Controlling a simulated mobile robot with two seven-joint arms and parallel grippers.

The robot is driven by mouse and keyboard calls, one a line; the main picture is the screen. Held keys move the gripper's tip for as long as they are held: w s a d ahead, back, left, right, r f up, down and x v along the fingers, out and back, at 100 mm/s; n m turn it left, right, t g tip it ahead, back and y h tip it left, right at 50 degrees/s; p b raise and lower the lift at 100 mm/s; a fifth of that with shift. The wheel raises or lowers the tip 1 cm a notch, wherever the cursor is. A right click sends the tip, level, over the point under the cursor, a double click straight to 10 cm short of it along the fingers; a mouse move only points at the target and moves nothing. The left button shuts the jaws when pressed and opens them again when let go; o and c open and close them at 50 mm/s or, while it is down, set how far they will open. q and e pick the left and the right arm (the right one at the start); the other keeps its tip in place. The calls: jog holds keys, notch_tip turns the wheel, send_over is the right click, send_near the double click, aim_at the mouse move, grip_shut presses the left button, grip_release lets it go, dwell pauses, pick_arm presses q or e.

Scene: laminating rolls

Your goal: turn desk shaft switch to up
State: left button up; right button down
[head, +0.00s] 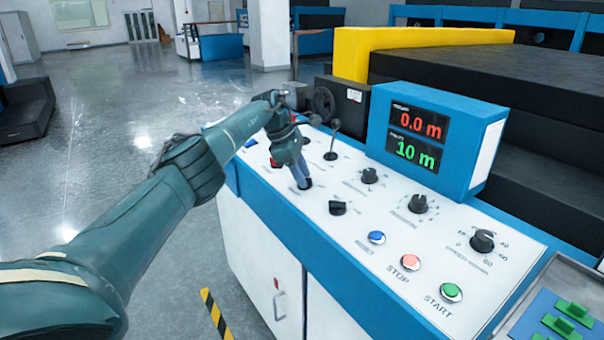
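A white control panel (357,215) on a blue console holds several black knobs, a lever (332,141) and buttons. My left gripper (303,182) reaches down to the panel's left part, its fingers close together over a small dark knob. The fingers hide most of that knob, so I cannot tell whether they are closed on it. Another black switch (338,208) sits just right of and below the fingers. The labels near the fingers are too small or covered, so I cannot read which one is the desk shaft switch. My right gripper is not in view.
A blue display box (435,138) reads 0.0 m and 10 m behind the panel. Black knobs (370,175) and blue, red and green buttons (451,292) lie to the right. A tray with green pieces (575,313) is at lower right. Open floor (95,130) lies left.

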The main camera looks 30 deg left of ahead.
pick_arm(q)
jog(key=v, duration=1.3)
jog(key=shift+d, duration=0.15)
